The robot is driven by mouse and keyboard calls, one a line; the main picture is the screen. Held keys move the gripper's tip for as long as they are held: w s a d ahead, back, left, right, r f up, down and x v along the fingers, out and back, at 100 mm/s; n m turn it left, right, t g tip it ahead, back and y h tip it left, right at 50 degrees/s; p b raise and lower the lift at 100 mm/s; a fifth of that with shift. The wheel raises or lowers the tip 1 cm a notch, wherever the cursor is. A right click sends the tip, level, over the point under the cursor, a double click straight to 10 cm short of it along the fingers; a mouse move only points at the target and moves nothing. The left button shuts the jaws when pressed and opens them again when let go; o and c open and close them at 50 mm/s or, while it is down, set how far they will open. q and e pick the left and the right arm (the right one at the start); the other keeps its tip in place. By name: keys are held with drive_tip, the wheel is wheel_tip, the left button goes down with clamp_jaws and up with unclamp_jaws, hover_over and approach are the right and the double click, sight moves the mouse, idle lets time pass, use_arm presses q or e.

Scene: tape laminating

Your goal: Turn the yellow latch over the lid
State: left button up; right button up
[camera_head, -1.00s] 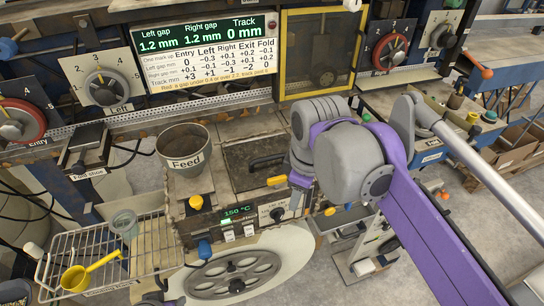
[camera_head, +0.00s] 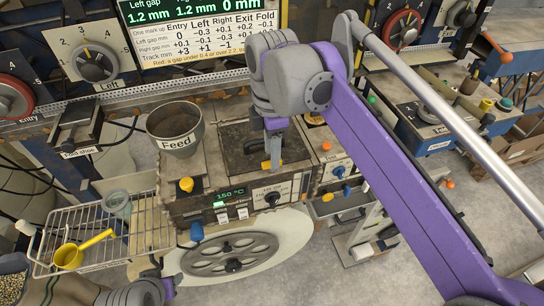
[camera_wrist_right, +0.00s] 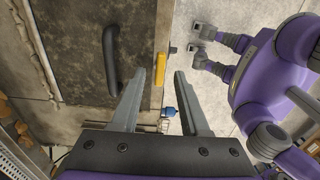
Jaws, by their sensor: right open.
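The lid (camera_head: 237,133) is a dark, worn plate on top of the heated box. In the wrist view the lid (camera_wrist_right: 78,38) carries a black bar handle (camera_wrist_right: 110,60). The yellow latch (camera_wrist_right: 160,68) lies along the lid's edge, parallel to it, not across the plate. In the head view the latch (camera_head: 265,166) shows as a small yellow tip just below my gripper. My right gripper (camera_wrist_right: 160,74) is open, and in the wrist view the latch appears between its fingertips; contact cannot be judged. My left arm shows at the bottom edge; its gripper (camera_head: 166,287) is unclear.
The feed funnel (camera_head: 174,127) stands left of the lid. A yellow knob (camera_head: 186,184) and a blue knob (camera_head: 196,231) are at the box's front left. A wire rack (camera_head: 88,235) with a yellow scoop (camera_head: 70,256) is at the lower left. A spoked wheel (camera_head: 230,254) is below.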

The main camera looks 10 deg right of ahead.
drive_tip(key=shift+f, duration=1)
drive_tip(key=shift+c, duration=0.2)
clamp_jaws()
